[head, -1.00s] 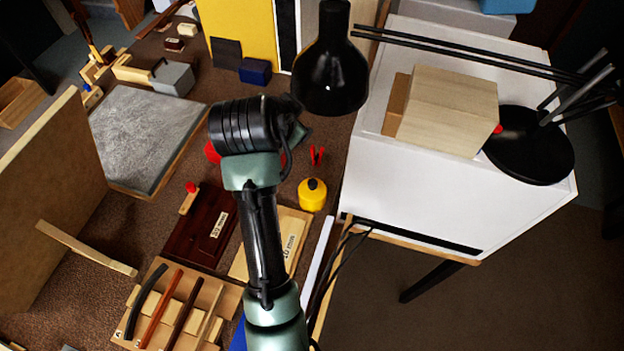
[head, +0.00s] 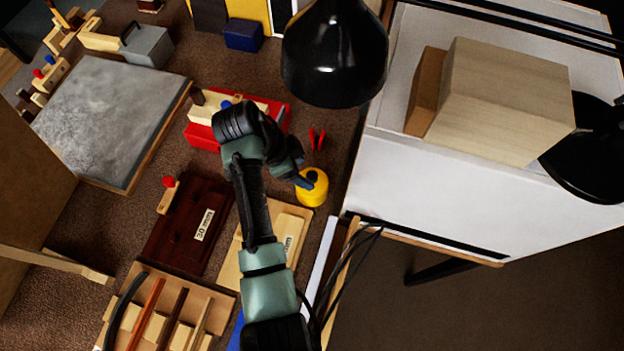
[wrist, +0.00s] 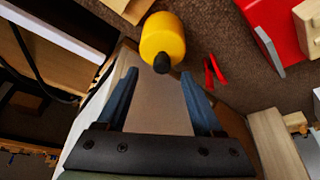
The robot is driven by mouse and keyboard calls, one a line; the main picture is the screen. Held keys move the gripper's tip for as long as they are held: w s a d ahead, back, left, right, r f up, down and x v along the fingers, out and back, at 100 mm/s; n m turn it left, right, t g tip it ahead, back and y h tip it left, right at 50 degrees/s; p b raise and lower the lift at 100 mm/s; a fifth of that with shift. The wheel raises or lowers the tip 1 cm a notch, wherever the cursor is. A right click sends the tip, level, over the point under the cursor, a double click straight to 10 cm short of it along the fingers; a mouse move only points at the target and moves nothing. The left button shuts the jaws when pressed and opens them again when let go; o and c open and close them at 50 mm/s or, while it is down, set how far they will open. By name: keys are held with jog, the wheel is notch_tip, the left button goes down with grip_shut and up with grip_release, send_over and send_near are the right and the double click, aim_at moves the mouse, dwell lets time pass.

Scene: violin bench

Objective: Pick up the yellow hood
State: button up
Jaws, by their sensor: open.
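The yellow hood (head: 314,194), a small rounded yellow piece with a black knob on top, stands on the brown bench beside the lamp shade. In the head view my gripper (head: 304,183) overlaps its upper left side. In the wrist view the yellow hood (wrist: 163,38) lies just beyond the tips of my gripper (wrist: 158,76), roughly centred between them, with its black knob toward me. The blue-grey fingers are open with nothing between them. I cannot tell whether a fingertip touches the hood.
A black lamp shade (head: 335,55) hangs above and behind the hood. Small red pliers-like handles (head: 317,139) lie behind it. A red box (head: 283,112) stands at the back left. A pale board (head: 288,222) lies in front, and a white cabinet (head: 440,185) stands to the right.

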aim_at(311, 175)
jog(key=x, duration=0.3)
jog(key=shift+w+d+f, duration=0.15)
jog(key=shift+f, duration=0.1)
grip_shut()
dwell(1.2)
